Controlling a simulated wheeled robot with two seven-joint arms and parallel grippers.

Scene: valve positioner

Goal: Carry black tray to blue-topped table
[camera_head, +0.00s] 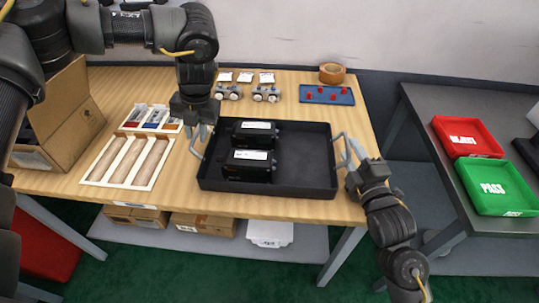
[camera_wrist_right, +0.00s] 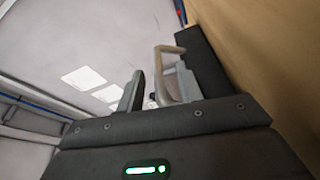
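The black tray (camera_head: 305,190) sits flat on the wooden-topped table and holds two black boxes with white labels (camera_head: 250,160) in its left half. It has a grey handle at each short end. My left gripper (camera_head: 199,133) is at the tray's left handle (camera_head: 197,152), pointing down; its finger gap is too small to judge. My right gripper (camera_head: 347,158) is at the right handle (camera_head: 338,148). In the right wrist view, my right gripper (camera_wrist_right: 157,92) has its fingers apart, with the handle (camera_wrist_right: 166,58) at the gap. No blue-topped table is in view.
The wooden table (camera_head: 270,208) also bears a cardboard box (camera_head: 75,110), a white divided tray (camera_head: 130,155), small metal parts (camera_head: 245,90), a blue plate (camera_head: 327,95) and a tape roll (camera_head: 332,73). A grey table (camera_head: 440,170) at right holds red (camera_head: 467,137) and green bins (camera_head: 495,188).

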